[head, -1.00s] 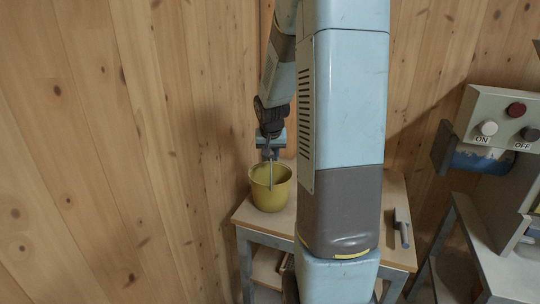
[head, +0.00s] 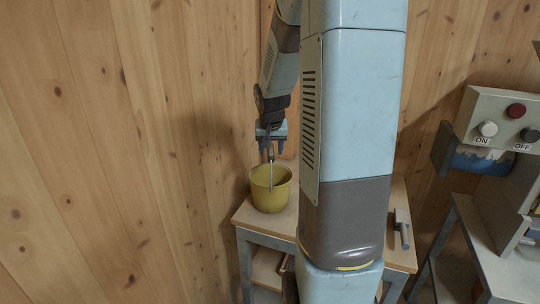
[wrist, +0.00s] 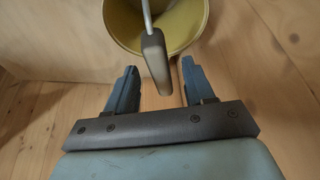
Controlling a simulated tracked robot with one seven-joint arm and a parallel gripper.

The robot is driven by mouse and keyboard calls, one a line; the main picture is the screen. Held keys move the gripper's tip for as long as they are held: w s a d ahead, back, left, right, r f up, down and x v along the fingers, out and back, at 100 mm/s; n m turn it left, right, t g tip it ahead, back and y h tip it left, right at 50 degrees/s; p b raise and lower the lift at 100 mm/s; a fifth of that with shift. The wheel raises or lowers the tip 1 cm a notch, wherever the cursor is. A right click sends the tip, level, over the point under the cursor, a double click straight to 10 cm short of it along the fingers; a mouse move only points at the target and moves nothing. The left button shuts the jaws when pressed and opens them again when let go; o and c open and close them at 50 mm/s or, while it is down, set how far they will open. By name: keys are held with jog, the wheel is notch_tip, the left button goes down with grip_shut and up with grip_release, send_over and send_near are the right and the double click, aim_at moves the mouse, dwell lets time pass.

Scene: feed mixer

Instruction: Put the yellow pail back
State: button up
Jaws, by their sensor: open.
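The yellow pail (head: 270,192) stands upright on the left part of a small wooden-topped table (head: 243,217). Its handle is raised, seen edge-on as a thin line above the pail in the head view. My gripper (head: 272,148) is open just above the pail, its fingers pointing down. In the wrist view the pail (wrist: 195,25) is at the top, and its handle grip (wrist: 153,62) appears between the spread fingers of my gripper (wrist: 158,68), with space on both sides. The pail's inside looks empty where visible.
A wooden plank wall (head: 150,150) stands close behind and left of the table. A grey hand tool (head: 402,228) lies on the table's right side. A control box (head: 500,120) with ON and OFF buttons is at the right. My arm hides the table's middle.

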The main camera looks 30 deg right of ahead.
jog(key=v, duration=0.7)
jog(key=shift+r, duration=0.2)
jog(key=shift+s+a+r, duration=0.25)
jog(key=shift+a+r, duration=0.1)
jog(key=shift+r, duration=0.05)
jog(key=s+a+r+n+y, duration=0.1)
jog(key=s+a+r+n, duration=0.2)
jog(key=s+a, duration=0.5)
jog(key=s+a+r+n+t+y, duration=0.1)
jog(key=s+a+r+n, duration=0.1)
jog(key=s+a, duration=0.6)
jog(key=s+n, duration=0.1)
jog(key=s, duration=0.5)
jog(key=shift+a+r+t, duration=0.3)
jog(key=shift+r, duration=0.05)
